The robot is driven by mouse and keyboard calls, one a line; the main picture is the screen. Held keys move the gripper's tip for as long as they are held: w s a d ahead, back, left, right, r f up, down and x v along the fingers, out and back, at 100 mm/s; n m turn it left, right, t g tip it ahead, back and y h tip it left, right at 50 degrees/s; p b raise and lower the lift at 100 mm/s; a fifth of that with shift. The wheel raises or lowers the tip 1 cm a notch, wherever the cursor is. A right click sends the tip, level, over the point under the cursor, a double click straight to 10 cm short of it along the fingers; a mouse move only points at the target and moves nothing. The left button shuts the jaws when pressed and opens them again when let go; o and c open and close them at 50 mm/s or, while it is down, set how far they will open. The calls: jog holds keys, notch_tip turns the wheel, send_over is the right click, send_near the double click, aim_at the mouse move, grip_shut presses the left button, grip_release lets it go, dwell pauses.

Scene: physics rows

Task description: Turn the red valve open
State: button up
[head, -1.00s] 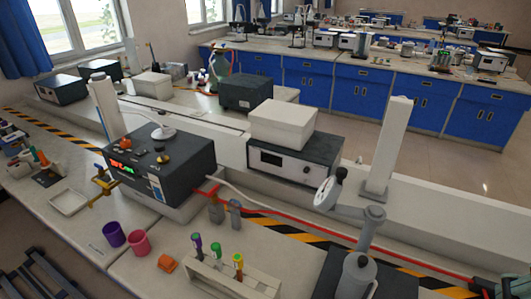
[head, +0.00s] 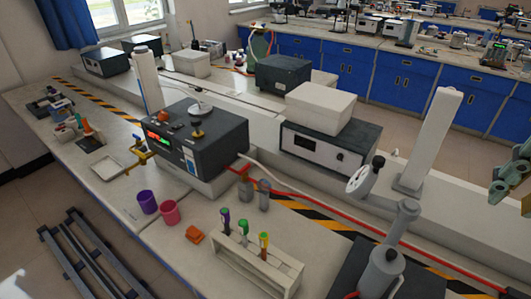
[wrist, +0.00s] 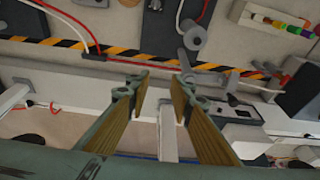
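I cannot make out a valve that is clearly red. A small yellow fitting (head: 139,153) stands at the left front of the dark instrument with the red display (head: 190,145); any handle on it is too small to make out. My gripper shows at the right edge of the head view (head: 512,180), partly cut off and far from the fitting. In the wrist view my gripper (wrist: 158,88) is open, its two fingers apart with no object held between them. The yellow fitting cannot be made out in the wrist view.
A white post (head: 431,140) and a grey stand (head: 396,245) rise between my gripper and the fitting. A tube rack (head: 262,262), a purple cup (head: 147,201) and a pink cup (head: 169,212) stand at the front. A red hose (head: 330,217) crosses the bench.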

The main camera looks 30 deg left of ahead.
jog(key=w+a+f, duration=0.4)
jog(key=w+a, duration=0.4)
jog(key=w, duration=0.2)
jog(key=w+a+f, duration=0.3)
jog(key=w+a, duration=0.4)
jog(key=w, duration=0.4)
jog(key=g+p, duration=0.3)
jog(key=p, duration=1.1)
send_over(244, 167)
notch_tip(244, 167, down, 11)
jog(key=shift+f+m, duration=0.1)
jog(key=shift+m, duration=0.2)
jog(key=shift+f, duration=6.85)
